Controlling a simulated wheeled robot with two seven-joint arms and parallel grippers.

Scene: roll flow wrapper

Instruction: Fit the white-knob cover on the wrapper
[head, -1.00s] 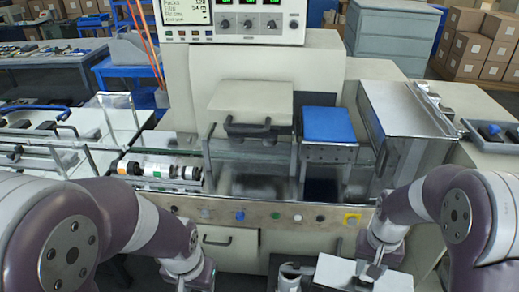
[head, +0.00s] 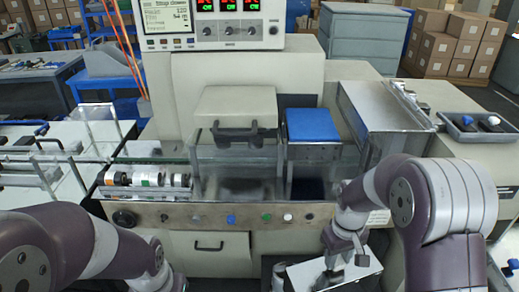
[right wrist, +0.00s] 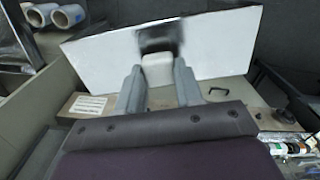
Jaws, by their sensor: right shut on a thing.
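The cover is a flat white panel (head: 362,273) held low in front of the wrapper (head: 215,216). In the right wrist view the panel (right wrist: 105,55) spans the upper middle, and its pale knob (right wrist: 157,70) sits between the fingers. My right gripper (head: 345,252) is shut on that knob; it also shows in the right wrist view (right wrist: 158,88). A dark block shows just beyond the knob. The panel is apart from the wrapper's top. My left arm enters at lower left, with its fingers outside the picture.
The wrapper carries a beige lid (head: 235,104) with a black handle, a blue-topped guard (head: 313,125) and a steel hood (head: 385,118). Rollers (head: 147,180) lie at left. A grey tray (head: 487,126) holds tools at right. Buttons line the front rail.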

